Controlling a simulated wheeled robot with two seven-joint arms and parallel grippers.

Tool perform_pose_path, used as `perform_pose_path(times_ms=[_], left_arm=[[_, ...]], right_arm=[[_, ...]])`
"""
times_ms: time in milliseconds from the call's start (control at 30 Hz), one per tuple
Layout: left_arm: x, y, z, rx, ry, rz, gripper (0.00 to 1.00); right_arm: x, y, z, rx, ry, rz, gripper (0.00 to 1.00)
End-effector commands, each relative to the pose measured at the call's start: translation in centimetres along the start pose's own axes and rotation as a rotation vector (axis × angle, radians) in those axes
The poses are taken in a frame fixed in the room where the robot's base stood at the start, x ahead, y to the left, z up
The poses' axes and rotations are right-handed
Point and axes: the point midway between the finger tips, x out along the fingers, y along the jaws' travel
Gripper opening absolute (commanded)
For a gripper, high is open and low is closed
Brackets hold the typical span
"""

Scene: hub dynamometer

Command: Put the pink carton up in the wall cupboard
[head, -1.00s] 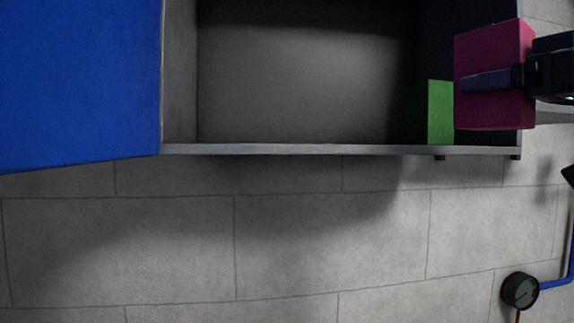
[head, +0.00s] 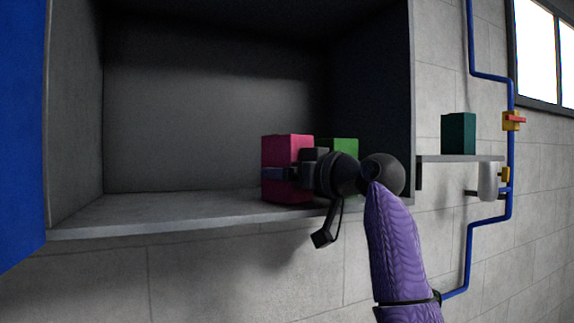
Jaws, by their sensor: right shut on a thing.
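The wall cupboard (head: 150,212) is open, with its blue door (head: 22,130) swung out to the left. The pink carton (head: 288,150) is upright at the cupboard's front, towards the right side, by the shelf's front edge. My right gripper (head: 282,174) is shut on the pink carton, reaching in from the right. I cannot tell whether the carton's base touches the cupboard floor. My left gripper is not in view.
A green box (head: 342,146) stands in the cupboard just right of the pink carton, partly hidden by my gripper. The cupboard's left and middle floor is clear. Outside on the right, a small shelf (head: 455,158) bears a dark teal box (head: 458,134), beside blue pipes (head: 511,170).

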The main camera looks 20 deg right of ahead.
Motion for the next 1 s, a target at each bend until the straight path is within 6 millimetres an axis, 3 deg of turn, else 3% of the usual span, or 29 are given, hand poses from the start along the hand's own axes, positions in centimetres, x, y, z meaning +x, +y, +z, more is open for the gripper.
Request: perform_pose_path(times_ms=[267, 300, 367, 667, 800, 1000], left_arm=[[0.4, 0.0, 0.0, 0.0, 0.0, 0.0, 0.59], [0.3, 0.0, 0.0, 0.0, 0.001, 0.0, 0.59], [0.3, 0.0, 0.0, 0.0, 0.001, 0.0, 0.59], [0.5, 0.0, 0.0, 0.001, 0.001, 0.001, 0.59], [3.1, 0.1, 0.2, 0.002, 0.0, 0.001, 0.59], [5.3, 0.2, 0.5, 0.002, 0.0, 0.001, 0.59]], right_arm=[[-0.1, 0.0, 0.4, 0.0, 0.001, 0.0, 0.14], [-0.1, 0.0, 0.3, 0.0, 0.0, 0.0, 0.88], [-0.1, 0.0, 0.3, 0.0, 0.0, 0.0, 1.0], [-0.6, 0.1, 0.0, -0.001, 0.004, 0.002, 1.0], [-4.3, 0.1, 0.6, -0.004, 0.006, 0.004, 1.0], [-9.6, 0.1, 0.4, -0.003, 0.004, 0.004, 1.0]])
